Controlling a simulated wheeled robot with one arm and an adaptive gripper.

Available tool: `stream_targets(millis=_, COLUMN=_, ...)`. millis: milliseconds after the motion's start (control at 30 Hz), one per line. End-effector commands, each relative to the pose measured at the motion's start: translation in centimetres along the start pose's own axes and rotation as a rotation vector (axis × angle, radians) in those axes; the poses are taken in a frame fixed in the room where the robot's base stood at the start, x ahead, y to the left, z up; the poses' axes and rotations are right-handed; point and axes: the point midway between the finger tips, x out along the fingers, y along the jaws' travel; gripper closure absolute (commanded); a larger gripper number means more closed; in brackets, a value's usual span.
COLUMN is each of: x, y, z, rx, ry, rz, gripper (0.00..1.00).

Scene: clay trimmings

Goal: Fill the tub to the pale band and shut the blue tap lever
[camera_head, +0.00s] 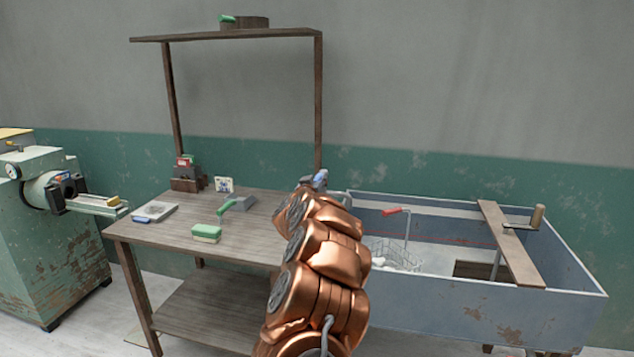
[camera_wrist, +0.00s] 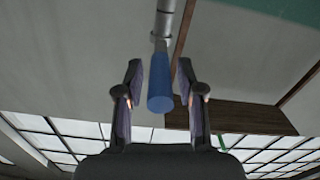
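The blue tap lever (camera_wrist: 161,92) shows in the wrist view as a blue cylinder on a grey metal stem. My gripper (camera_wrist: 160,66) is open, with its two fingers on either side of the lever; I see gaps and no clear contact. In the head view my copper-coloured arm hides the gripper, and a small blue piece (camera_head: 320,179) shows at its far end, beside the tub's left back corner. The grey-blue tub (camera_head: 480,310) stands at the right. A pale strip (camera_head: 440,209) runs along its inner back wall. I cannot make out a water level.
A red-handled tool (camera_head: 393,211) and wire basket (camera_head: 398,256) are inside. The workbench (camera_head: 165,235) at left holds a green-and-cream block (camera_head: 207,234). A green machine (camera_head: 50,235) stands far left.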

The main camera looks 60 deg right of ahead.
Motion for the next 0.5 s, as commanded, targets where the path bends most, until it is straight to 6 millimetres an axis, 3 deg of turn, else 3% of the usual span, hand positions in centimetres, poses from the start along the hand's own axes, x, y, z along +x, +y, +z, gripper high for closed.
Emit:
stream_targets(millis=33, x=0.0, y=0.0, z=0.0, rx=0.0, ry=0.0, rz=0.0, gripper=0.7)
stream_targets(millis=300, x=0.0, y=0.01, z=0.0, rx=0.0, ry=0.0, rz=0.0, gripper=0.98)
stream_targets(millis=500, x=-0.01, y=0.01, z=0.0, rx=0.0, ry=0.0, rz=0.0, gripper=1.0)
